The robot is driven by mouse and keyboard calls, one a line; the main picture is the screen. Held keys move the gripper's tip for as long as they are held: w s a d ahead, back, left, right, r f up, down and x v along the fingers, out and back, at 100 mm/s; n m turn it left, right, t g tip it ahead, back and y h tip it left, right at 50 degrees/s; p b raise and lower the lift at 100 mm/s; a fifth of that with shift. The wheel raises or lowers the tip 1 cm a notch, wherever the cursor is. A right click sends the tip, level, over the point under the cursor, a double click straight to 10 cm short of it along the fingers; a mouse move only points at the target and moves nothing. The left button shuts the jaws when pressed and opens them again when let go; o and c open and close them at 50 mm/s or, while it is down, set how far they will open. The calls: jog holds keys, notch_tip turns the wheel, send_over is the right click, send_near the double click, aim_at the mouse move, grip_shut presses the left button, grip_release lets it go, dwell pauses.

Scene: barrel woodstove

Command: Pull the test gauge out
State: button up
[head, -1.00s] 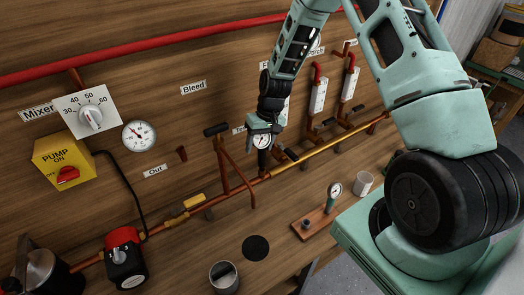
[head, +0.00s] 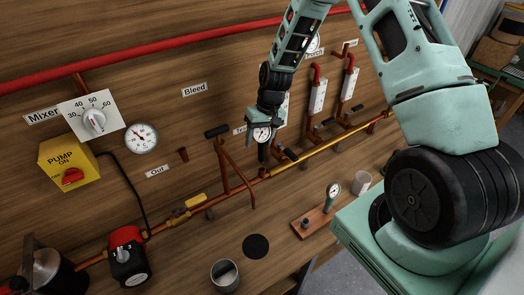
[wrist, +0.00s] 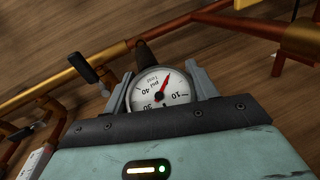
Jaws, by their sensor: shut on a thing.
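The test gauge (head: 262,134) is a round white dial with a red needle, marked "Test" and psi. It also shows in the wrist view (wrist: 160,88), dial facing the camera. My gripper (head: 263,127) is shut on it, with a grey finger on each side of the dial in the wrist view (wrist: 160,85). The gauge's dark stem (head: 262,153) points down at the copper-and-brass pipe (head: 318,148) along the wall. The stem's lower end is just above or at the pipe fitting; I cannot tell whether they still touch.
A second gauge (head: 333,191) stands on a small wooden block (head: 314,222) on the bench. A black-handled valve (head: 217,132) is left of my gripper, and another black handle (head: 285,156) is close on its right. A metal cup (head: 225,275) stands in front; bench around the dark disc (head: 256,246) is clear.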

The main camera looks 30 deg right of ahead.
aim_at(260, 130)
jog(key=shift+r, duration=0.1)
jog(key=shift+r+p, duration=1)
jog(key=shift+r, duration=0.45)
